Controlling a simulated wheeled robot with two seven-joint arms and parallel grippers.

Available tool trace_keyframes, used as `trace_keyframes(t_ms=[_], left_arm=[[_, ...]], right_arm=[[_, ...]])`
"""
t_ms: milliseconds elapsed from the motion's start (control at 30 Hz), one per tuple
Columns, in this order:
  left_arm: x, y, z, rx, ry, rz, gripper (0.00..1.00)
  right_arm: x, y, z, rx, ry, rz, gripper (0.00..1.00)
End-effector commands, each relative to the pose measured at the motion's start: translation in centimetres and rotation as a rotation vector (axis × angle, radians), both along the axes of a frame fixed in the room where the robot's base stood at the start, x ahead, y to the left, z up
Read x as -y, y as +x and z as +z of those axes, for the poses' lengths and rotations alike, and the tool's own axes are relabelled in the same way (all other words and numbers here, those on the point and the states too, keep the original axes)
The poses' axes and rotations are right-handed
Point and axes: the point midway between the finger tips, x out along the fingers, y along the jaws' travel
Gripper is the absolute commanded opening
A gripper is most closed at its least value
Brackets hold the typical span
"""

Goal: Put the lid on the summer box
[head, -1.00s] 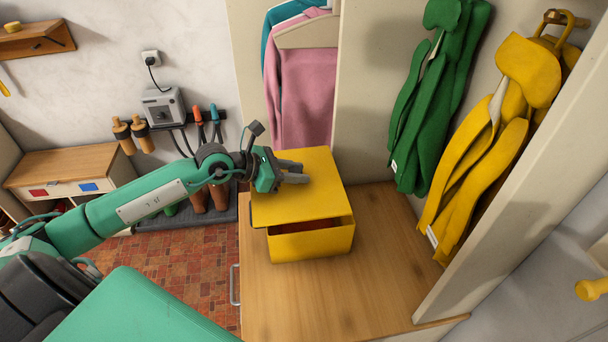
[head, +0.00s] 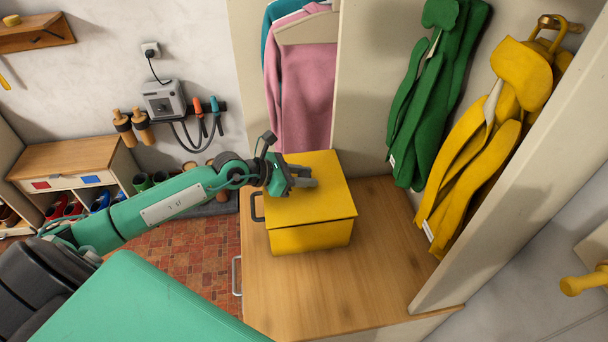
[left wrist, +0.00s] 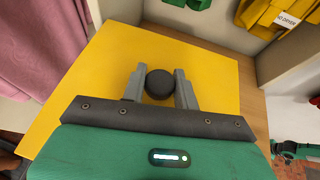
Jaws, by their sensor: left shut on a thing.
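The yellow summer box (head: 311,238) stands on the wooden cabinet top. Its flat yellow lid (head: 322,180) lies over the opening, and no gap shows along the front edge. In the left wrist view the lid (left wrist: 85,85) fills the middle, with a round dark knob (left wrist: 160,84) on it. My left gripper (head: 308,176) is over the lid, its fingers on either side of the knob. In the left wrist view the gripper (left wrist: 160,82) is shut on the knob. The far edges of the box are hidden under the lid. My right gripper is not in view.
The wooden cabinet top (head: 300,295) is clear in front of and right of the box. Green (head: 440,100) and yellow (head: 480,150) coats hang on the right. A pink garment (head: 303,100) hangs behind. A pale upright panel edge (head: 510,175) borders the right.

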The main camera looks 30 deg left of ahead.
Motion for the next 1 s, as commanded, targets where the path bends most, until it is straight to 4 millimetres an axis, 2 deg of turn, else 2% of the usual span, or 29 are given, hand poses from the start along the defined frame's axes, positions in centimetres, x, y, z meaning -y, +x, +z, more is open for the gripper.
trace_keyframes(t_ms=[333, 367, 467, 767, 967, 1000], left_arm=[[0.0, 0.0, -0.7, 0.0, -0.001, 0.0, 0.05], [0.0, 0.0, -0.8, -0.001, -0.001, 0.0, 0.34], [0.0, 0.0, -0.8, -0.001, -0.001, 0.0, 0.52], [0.0, 0.0, -0.6, 0.0, 0.0, 0.0, 0.52], [-0.1, 0.0, 1.0, 0.001, 0.001, 0.0, 0.52], [-0.6, -0.5, 0.5, -0.002, 0.003, 0.002, 0.52]], right_arm=[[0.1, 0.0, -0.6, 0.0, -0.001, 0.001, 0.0], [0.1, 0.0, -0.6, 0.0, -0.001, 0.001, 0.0], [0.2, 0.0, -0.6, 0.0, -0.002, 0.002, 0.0], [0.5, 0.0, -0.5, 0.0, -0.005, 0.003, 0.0], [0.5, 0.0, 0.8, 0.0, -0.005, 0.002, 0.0], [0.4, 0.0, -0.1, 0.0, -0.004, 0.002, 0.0]])
